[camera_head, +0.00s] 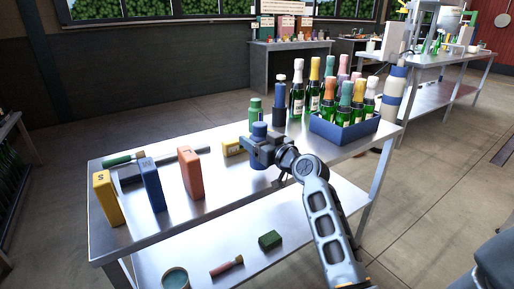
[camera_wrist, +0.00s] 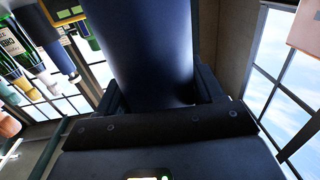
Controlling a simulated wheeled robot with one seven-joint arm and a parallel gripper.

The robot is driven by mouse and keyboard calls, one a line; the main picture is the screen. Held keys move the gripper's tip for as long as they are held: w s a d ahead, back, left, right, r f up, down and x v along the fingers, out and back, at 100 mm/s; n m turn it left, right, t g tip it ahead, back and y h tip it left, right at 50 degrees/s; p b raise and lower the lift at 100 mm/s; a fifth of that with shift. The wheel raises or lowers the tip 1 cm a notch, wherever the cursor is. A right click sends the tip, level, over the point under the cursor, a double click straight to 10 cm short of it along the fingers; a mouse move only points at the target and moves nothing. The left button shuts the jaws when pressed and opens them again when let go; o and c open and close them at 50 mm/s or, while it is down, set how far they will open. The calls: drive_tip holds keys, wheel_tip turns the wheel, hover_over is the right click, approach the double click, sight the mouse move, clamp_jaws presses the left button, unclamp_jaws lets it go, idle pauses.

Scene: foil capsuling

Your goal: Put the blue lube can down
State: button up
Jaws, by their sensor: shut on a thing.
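The blue lube can (camera_head: 259,158) is upright near the middle of the steel table (camera_head: 225,185). My gripper (camera_head: 261,146) is shut around its body, reaching in from the right. Its blue cap shows above the jaws. In the wrist view the can (camera_wrist: 145,45) fills the middle, between the two fingers of my gripper (camera_wrist: 160,95). The can's base is over or on the table top; I cannot tell whether it touches.
A yellow box (camera_head: 233,147) stands just left of the can and a green can (camera_head: 254,110) behind it. A blue crate (camera_head: 345,133) of bottles is to the right. Yellow (camera_head: 107,198), blue (camera_head: 151,184) and orange (camera_head: 189,174) boxes stand left. Bare table lies in front.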

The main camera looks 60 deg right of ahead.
drive_tip(key=shift+f, duration=1.35)
drive_tip(key=shift+f+b, duration=0.15)
drive_tip(key=shift+b, duration=0.15)
drive_tip(key=o, duration=1.1)
drive_tip(key=shift+r, duration=0.2)
